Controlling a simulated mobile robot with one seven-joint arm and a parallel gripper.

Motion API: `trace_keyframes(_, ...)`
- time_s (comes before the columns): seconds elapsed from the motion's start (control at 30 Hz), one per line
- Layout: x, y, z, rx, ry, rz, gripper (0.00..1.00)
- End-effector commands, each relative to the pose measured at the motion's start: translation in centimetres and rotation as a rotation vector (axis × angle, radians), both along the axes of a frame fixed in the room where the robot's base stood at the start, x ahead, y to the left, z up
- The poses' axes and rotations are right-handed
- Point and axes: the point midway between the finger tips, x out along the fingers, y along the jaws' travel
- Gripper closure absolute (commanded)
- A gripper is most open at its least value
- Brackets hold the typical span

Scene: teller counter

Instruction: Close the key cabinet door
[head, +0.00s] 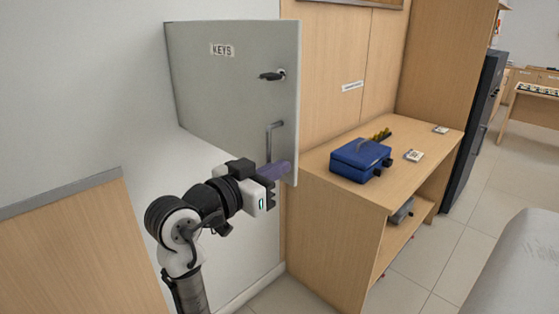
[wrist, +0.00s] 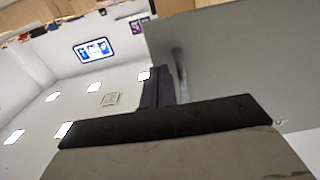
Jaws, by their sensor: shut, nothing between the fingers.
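The key cabinet door (head: 225,85) is a flat grey panel with a KEYS label, a key in its lock (head: 272,75) and a bar handle (head: 272,138). It stands out from the wall, its right edge nearer to me. The cabinet body and inside are hidden behind it. My gripper (head: 274,171) is shut and empty at the door's lower right, just below the handle; I cannot tell whether it touches the panel. In the wrist view the door (wrist: 235,65) fills the right side, beside the purple fingers (wrist: 158,88).
A wooden counter (head: 440,130) to the right holds a blue cash box (head: 360,160) and small cards. A wood panel (head: 75,245) stands at the lower left. A dark cabinet (head: 482,130) is beyond the counter. Open tiled floor (head: 420,270) lies at the lower right.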

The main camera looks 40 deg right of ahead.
Motion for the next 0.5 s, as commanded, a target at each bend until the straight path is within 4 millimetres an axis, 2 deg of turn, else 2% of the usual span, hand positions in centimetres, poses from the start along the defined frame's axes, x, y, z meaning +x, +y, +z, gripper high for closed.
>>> trace_keyframes(0.17, 0.09, -1.04, -0.04, 0.002, 0.001, 0.000, 1.00)
trace_keyframes(0.5, 0.12, -1.09, -0.07, 0.001, 0.001, 0.001, 1.00)
